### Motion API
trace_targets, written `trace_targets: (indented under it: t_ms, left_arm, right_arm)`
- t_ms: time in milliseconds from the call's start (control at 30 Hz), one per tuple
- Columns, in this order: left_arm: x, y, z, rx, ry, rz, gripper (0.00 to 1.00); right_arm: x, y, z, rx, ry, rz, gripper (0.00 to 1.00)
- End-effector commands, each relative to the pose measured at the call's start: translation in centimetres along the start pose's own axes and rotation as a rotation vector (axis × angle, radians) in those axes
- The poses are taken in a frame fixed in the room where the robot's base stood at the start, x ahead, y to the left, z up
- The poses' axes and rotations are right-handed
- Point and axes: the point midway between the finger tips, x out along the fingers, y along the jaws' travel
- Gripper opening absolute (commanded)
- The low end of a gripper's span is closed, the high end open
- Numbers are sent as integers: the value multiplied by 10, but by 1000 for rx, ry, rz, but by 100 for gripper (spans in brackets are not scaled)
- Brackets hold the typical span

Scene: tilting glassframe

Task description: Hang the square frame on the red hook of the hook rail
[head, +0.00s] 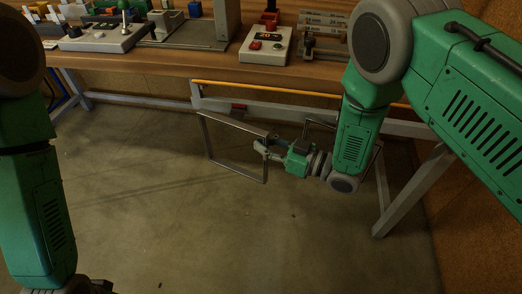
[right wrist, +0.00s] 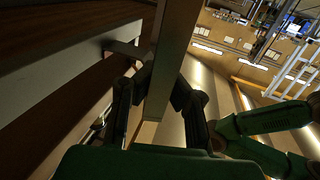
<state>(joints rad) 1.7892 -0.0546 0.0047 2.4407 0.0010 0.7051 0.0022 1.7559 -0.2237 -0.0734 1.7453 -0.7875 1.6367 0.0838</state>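The square frame (head: 236,170) is a thin grey metal outline held tilted in the air in front of the table's underside. My right gripper (head: 264,147) is shut on the frame's right side bar. In the right wrist view the bar of the frame (right wrist: 173,55) runs between the two fingers (right wrist: 160,90), which press on it from both sides. A small red hook (head: 238,108) shows on the rail (head: 215,104) below the tabletop, just above and behind the frame's top bar. The frame looks apart from the hook. My left arm is at the left edge; its gripper is out of the picture.
The wooden table (head: 160,66) carries a red-button box (head: 266,45) and other devices. An orange bar (head: 290,92) runs under its edge. A dark thin outline (head: 318,124), partly hidden by my right arm, is behind. The floor (head: 150,220) in front is clear.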

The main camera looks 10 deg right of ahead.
Motion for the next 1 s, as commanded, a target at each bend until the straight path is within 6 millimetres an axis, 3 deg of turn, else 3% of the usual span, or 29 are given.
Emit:
trace_targets:
  t_ms: [500, 1000]
  left_arm:
    - [20, 0, 1, 0, 0, 0, 42]
    - [26, 0, 1, 0, 0, 0, 42]
  right_arm:
    - [8, 30, 4, 0, 1, 1, 0]
    - [10, 38, 10, 0, 1, 0, 0]
